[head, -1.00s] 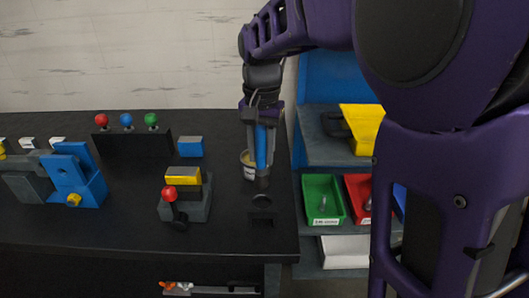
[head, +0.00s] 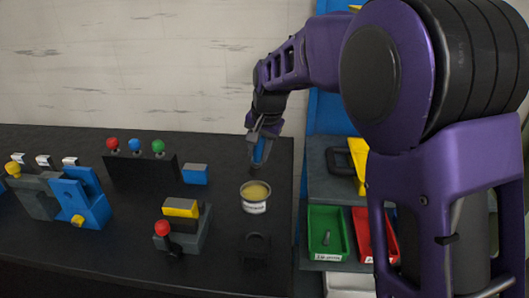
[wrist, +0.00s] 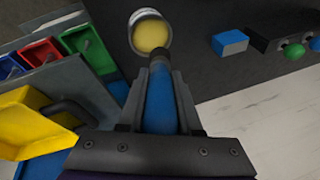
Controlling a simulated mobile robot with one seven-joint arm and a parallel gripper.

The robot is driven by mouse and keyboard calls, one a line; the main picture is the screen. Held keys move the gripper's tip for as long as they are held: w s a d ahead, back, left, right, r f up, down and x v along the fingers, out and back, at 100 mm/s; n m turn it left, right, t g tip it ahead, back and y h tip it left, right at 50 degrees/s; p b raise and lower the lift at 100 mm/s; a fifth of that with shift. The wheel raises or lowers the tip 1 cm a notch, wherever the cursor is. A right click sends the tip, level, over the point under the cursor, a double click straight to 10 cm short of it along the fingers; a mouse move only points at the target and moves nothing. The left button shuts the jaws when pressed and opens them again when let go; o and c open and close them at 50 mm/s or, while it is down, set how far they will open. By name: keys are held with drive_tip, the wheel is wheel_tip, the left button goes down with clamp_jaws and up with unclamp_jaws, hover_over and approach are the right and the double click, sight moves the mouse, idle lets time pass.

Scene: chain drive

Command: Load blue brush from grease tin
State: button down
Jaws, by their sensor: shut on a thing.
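My gripper (head: 263,145) is shut on the blue brush (head: 261,152), whose blue handle runs between the fingers in the wrist view (wrist: 160,103). The brush is tilted, with its dark head pointing down. The grease tin (head: 254,207) is an open pale tin with yellow grease and a label, standing upright on the bench. My gripper is above and behind the tin in the head view. In the wrist view the brush head overlaps the near rim of the tin (wrist: 150,33); I cannot tell whether they touch. The bristles' load is not discernible.
A dark holder (head: 255,246) stands in front of the tin. A blue block (head: 195,174) and a fixture with a red knob (head: 183,226) are to its left. A shelf with green (head: 327,232) and red (head: 375,236) bins is at right.

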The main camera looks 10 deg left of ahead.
sight(259, 166)
drive_tip(key=shift+f+b, duration=2.1)
drive_tip(key=shift+f, duration=0.8)
drive_tip(key=shift+f+b, duration=0.4)
drive_tip(key=shift+f, duration=0.45)
drive_tip(key=shift+r, duration=0.15)
wheel_tip(259, 166, up, 7)
drive_tip(key=p, duration=0.5)
drive_tip(key=shift+p, duration=0.35)
